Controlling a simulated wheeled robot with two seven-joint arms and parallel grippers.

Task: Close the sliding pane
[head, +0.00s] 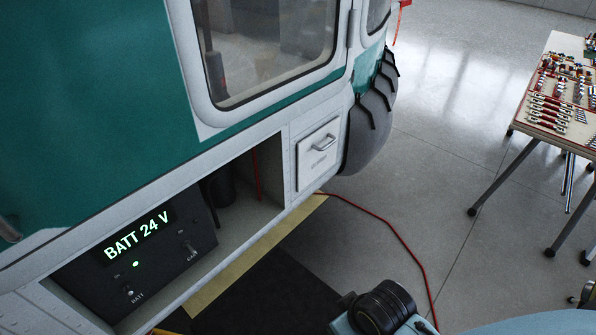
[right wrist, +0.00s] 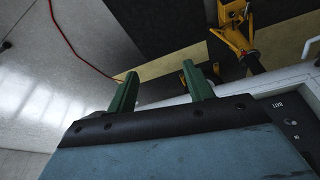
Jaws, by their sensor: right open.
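The window pane (head: 265,50) sits in a rounded grey frame in the white and teal helicopter side, at the top of the head view. A dark upright shape shows behind its left part; I cannot tell how far the pane is slid. My right gripper (right wrist: 160,75) shows in the right wrist view, with two green fingers apart and nothing between them. It is near the lower hull, by the panel marked BATT (right wrist: 288,115), and the window is outside that view. In the head view only part of my blue right arm shows at the bottom. My left gripper is not in view.
The open bay below the window holds a black BATT 24 V panel (head: 145,255). A white drawer (head: 318,155) with a handle is beside it. A red cable (head: 395,232) runs over the floor. A tool table (head: 545,130) stands at right. A yellow support (right wrist: 238,40) is under the hull.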

